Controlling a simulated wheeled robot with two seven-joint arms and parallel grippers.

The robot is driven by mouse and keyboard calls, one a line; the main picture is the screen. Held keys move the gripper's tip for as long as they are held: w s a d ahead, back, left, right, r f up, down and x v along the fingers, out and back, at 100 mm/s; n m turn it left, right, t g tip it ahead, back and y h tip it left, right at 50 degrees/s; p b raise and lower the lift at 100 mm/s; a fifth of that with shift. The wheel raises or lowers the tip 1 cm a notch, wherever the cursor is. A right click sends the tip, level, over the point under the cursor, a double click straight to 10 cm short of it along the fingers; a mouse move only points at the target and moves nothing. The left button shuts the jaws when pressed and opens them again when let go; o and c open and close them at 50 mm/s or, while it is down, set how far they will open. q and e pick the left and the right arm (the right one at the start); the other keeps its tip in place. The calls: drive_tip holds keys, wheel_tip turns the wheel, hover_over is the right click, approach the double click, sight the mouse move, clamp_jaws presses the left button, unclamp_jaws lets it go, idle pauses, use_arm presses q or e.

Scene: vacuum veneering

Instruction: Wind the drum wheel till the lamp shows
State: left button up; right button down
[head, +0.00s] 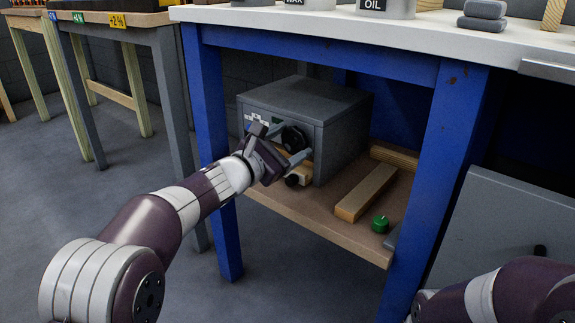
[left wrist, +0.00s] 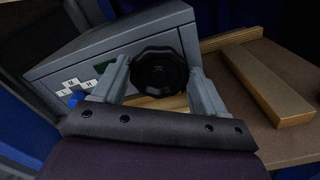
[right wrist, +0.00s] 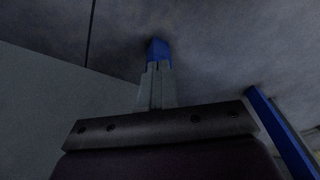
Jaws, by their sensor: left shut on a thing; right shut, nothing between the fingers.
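A grey box (head: 342,112) stands on the shelf under the blue-legged bench. Its front has a black round wheel (head: 293,138), white labels and a small green patch. My left gripper (head: 283,143) is shut on the black wheel; in the left wrist view one finger lies on each side of the wheel (left wrist: 160,70). The green patch also shows there (left wrist: 101,67), partly behind a finger; I cannot tell whether it is the lamp or lit. My right gripper (right wrist: 157,86) is shut and empty in the right wrist view; only its arm shows in the head view.
A wooden block (head: 366,192) and a green capped item (head: 380,224) lie on the shelf (head: 315,219) right of the box. Blue legs (head: 212,150) flank the opening. A grey panel (head: 505,225) stands at right.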

use_arm(q)
drive_tip(key=shift+f+m+b, duration=0.35)
drive_tip(key=shift+m+b, duration=0.2)
drive_tip(key=shift+m, duration=0.35)
drive_tip(key=shift+d+r+m, duration=0.1)
drive_tip(key=shift+r+m, duration=0.05)
drive_tip(key=shift+m, duration=0.85)
drive_tip(key=m, duration=0.3)
drive_tip(key=shift+m, duration=1.8)
use_arm(e)
drive_tip(key=shift+f, duration=1.2)
use_arm(q)
drive_tip(key=shift+s, duration=0.1)
drive_tip(key=o, duration=1)
drive_tip(key=shift+d, duration=0.1)
